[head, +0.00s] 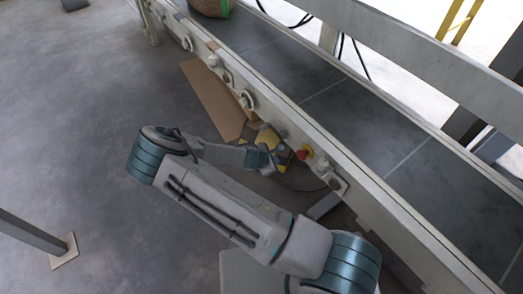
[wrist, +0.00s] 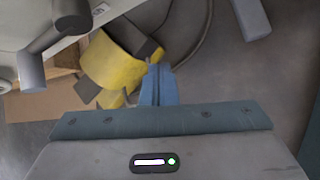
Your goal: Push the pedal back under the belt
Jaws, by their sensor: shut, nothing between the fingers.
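The pedal (wrist: 112,64) is a yellow housing with a dark part at its upper right, on the floor beside the belt frame in the wrist view. In the head view the yellow pedal (head: 267,137) shows partly, behind my gripper and close to the belt's side. My gripper (wrist: 158,72) has its blue fingers together and empty, pointing at the pedal's right side. I cannot tell whether the fingertips touch it. In the head view my gripper (head: 272,160) is low beside the belt frame, and my arm hides some of the floor there.
The conveyor belt (head: 370,112) runs diagonally above, with knobs and a red button (head: 304,153) along its side rail. A brown cardboard sheet (head: 213,100) lies beside the pedal. A dark cable (wrist: 206,32) curves across the floor. Open floor lies to the left, with a grey post (head: 33,233).

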